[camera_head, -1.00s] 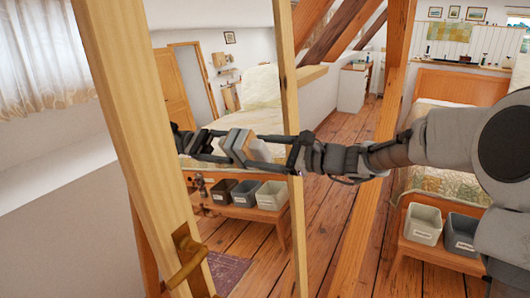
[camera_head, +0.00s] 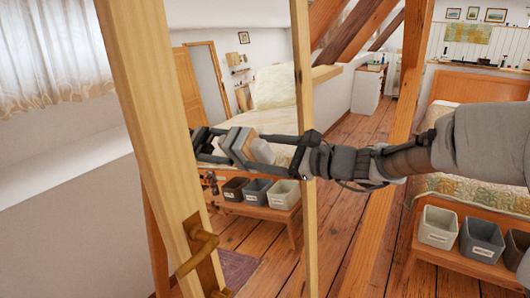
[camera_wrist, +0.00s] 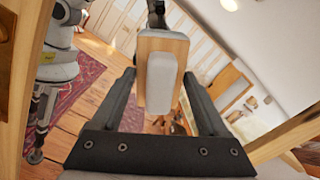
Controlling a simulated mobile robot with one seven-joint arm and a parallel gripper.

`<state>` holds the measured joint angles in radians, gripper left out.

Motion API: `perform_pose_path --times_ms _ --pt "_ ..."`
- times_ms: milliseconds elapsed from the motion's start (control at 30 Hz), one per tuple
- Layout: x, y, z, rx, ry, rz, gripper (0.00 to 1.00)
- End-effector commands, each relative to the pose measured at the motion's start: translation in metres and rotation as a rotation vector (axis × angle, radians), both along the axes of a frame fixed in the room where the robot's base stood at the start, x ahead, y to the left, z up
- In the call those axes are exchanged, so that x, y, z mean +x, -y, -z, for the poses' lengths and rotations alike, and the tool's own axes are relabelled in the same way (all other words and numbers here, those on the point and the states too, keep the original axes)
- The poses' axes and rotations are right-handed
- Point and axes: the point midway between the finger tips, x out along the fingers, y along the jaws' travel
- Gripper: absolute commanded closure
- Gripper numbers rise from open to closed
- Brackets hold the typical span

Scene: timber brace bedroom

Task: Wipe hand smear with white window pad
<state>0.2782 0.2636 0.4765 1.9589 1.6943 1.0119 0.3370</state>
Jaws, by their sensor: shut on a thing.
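My gripper (camera_head: 252,150) is shut on the window pad, a block with a wooden layer and pale grey-white faces. The pad (camera_head: 238,146) is held upright inside the outline of a light wooden frame (camera_head: 150,130) with a brass handle (camera_head: 196,246). In the wrist view the pad (camera_wrist: 160,80) sits between the dark fingers of my gripper (camera_wrist: 162,88). A dark gripper-like shape just beyond the pad looks like a reflection in the pane. I cannot tell whether the pad touches the pane. No hand smear can be made out.
The frame's thin right post (camera_head: 304,210) crosses the view near my wrist. Beyond are a low bench with bins (camera_head: 257,191), a timber post (camera_head: 392,150) and a bed (camera_head: 470,86). More bins (camera_head: 438,228) stand at the lower right. Bare plank floor shows between.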

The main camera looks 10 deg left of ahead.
Motion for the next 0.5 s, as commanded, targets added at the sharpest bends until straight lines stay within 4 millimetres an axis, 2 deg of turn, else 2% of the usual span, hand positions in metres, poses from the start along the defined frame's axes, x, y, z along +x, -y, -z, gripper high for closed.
perform_pose_path --times_ms 167,500 --pt "-0.001 0.006 -0.002 0.0 0.0 0.002 0.68" --pt "-0.012 0.038 -0.006 0.0 0.0 0.004 0.68"
